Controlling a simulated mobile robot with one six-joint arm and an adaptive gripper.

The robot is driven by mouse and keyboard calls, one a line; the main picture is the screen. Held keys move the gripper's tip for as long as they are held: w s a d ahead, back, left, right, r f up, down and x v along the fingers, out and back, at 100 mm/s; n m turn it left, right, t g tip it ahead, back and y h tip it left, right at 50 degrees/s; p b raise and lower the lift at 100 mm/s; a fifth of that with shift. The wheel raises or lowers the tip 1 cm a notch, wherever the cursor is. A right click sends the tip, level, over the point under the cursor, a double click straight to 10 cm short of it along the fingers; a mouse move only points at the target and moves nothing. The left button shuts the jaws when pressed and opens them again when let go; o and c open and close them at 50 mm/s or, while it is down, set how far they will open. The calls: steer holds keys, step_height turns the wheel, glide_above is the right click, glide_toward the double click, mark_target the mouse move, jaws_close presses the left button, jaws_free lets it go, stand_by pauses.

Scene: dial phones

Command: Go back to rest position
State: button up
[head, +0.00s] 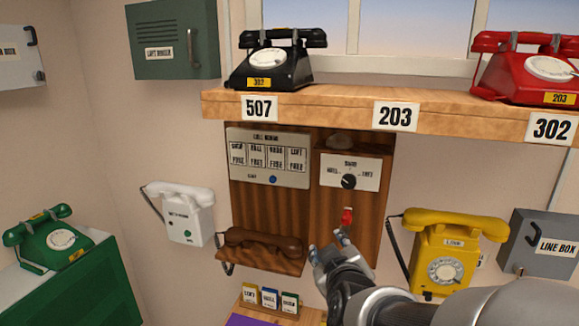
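My gripper (328,244) is in the lower middle of the head view, at the end of my arm, which reaches in from the lower right. Its two fingertips are apart and I see nothing held between them. It is in front of the lower part of the wooden wall panel (330,220), just below a red knob or switch (347,216). I cannot tell whether it touches the panel.
A brown handset (262,242) lies left of my gripper; a yellow dial phone (446,262) hangs right. The shelf (345,106) above carries a black phone (272,62) and a red phone (530,70). Small labelled blocks (269,298) stand below. A white wall phone (185,215) is left.

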steer(key=s+d+f+m+g, duration=0.2)
steer(key=s+m+g, duration=0.1)
steer(key=s, duration=1.1)
steer(key=s+d+f+m+g, duration=0.2)
steer(key=s+g, duration=0.4)
steer(key=s, duration=0.9)
steer(key=shift+f+m, duration=0.4)
steer(key=shift+m, duration=0.3)
steer(key=shift+w, duration=0.1)
